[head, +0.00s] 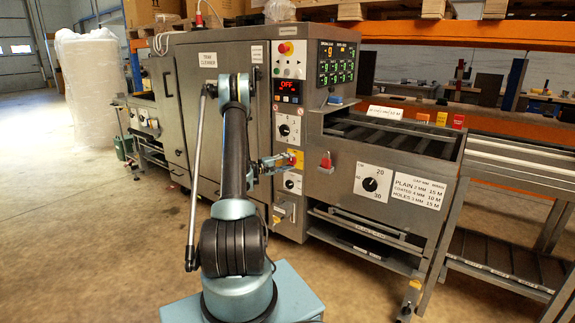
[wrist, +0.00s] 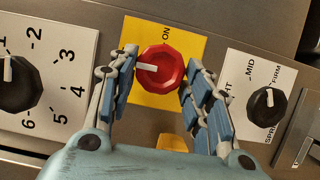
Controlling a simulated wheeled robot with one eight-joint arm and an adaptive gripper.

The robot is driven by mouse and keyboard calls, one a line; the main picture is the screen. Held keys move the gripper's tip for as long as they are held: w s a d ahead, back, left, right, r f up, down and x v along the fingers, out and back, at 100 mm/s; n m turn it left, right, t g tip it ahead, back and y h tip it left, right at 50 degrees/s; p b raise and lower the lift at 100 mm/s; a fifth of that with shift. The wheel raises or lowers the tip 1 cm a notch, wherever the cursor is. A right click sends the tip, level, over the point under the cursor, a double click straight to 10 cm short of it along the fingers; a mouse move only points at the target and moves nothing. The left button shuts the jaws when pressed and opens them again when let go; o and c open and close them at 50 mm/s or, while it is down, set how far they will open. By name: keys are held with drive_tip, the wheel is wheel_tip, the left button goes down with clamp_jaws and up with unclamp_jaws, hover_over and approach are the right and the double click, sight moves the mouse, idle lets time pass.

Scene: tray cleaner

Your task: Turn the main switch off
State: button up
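The main switch is a red faceted knob (wrist: 163,72) on a yellow plate (wrist: 148,98) marked ON. Its white pointer points left in the wrist view, away from the ON mark at the top. The yellow plate also shows on the machine front in the head view (head: 301,160). My gripper (wrist: 160,62) has its two fingers spread, one on each side of the red knob and very close to it. I cannot tell whether the pads touch it. In the head view my gripper (head: 284,162) is up against the panel and hides part of the knob.
A numbered black dial (wrist: 18,84) is left of the switch and a smaller dial (wrist: 267,104) right of it in the wrist view. In the head view, a red display (head: 288,86) reads OFF, and a red emergency button (head: 285,48) sits above.

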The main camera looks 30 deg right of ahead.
drive_tip(key=shift+o, duration=0.9)
drive_tip(key=shift+f, duration=0.1)
drive_tip(key=a, duration=1.2)
